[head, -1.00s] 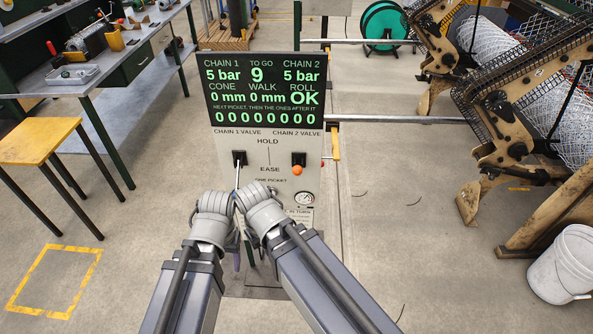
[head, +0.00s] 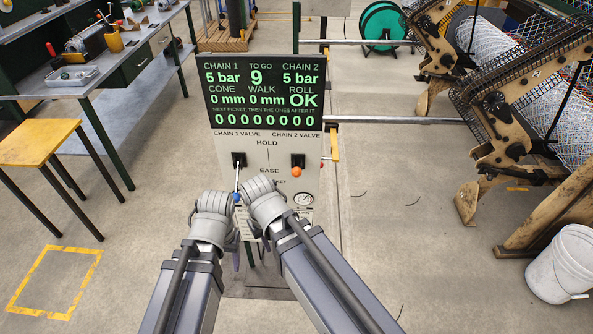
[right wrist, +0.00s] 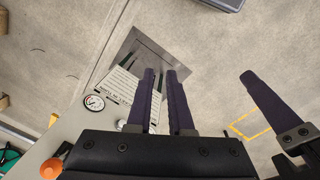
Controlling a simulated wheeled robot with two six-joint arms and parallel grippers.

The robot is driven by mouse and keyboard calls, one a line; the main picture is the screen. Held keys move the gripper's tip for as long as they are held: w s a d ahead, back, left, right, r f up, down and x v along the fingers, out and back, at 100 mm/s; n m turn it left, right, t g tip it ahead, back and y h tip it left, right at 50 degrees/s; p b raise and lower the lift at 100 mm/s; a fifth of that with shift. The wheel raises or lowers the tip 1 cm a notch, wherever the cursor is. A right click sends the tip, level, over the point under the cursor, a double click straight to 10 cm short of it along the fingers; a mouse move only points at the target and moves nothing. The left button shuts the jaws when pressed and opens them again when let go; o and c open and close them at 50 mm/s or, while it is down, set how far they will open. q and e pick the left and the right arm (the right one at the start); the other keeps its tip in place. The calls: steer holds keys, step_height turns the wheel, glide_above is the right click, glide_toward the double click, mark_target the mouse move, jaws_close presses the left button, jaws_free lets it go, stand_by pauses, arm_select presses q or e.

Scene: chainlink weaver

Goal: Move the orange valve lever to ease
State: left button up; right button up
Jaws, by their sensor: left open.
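The orange valve lever (head: 297,171) sits under the CHAIN 2 VALVE label on the panel (head: 268,150). Its ball knob sticks out from a black slot, about level with the EASE mark. In the right wrist view the orange knob (right wrist: 51,168) is at the lower left, clear of the fingers. A blue-knobbed lever (head: 237,197) hangs on the CHAIN 1 side. My left gripper (head: 236,260) is open below that lever. My right gripper (right wrist: 161,72) has a narrow, empty gap between its fingers, left of and below the orange lever. Its fingers are mostly hidden in the head view.
A round gauge (head: 303,198) is low on the panel. The display (head: 262,90) stands above. A yellow-topped stool (head: 40,142) is at left, and a white bucket (head: 562,265) and machine frame (head: 505,150) at right.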

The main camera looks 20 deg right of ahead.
mark_target(297, 171)
steer(key=o, duration=0.3)
steer(key=w+d+r+m+t+p, duration=0.2)
steer(key=w+d+r+m+p, duration=0.1)
steer(key=w, duration=0.7)
step_height(297, 171, up, 2)
steer(key=shift+d+r+m+y+p, duration=0.25)
steer(key=shift+d+m+y+p, duration=0.15)
steer(key=shift+d, duration=0.5)
arm_select(q)
step_height(297, 171, up, 8)
steer(key=p, duration=0.3)
arm_select(e)
steer(key=o, duration=0.3)
steer(key=w+d+r+m+t, duration=0.1)
steer(key=w+d, duration=0.1)
steer(key=w, duration=0.1)
steer(key=w+d+r+m, duration=0.2)
steer(key=d, duration=0.1)
steer(key=w+d+r+m+t, duration=0.1)
steer(key=w+d, duration=0.2)
steer(key=shift+w+r+t, duration=0.3)
steer(key=b+x, duration=0.7)
steer(key=x, duration=0.1)
steer(key=shift+d, duration=0.1)
arm_select(q)
step_height(297, 171, down, 7)
arm_select(e)
steer(key=shift+s, duration=0.1)
jaws_close()
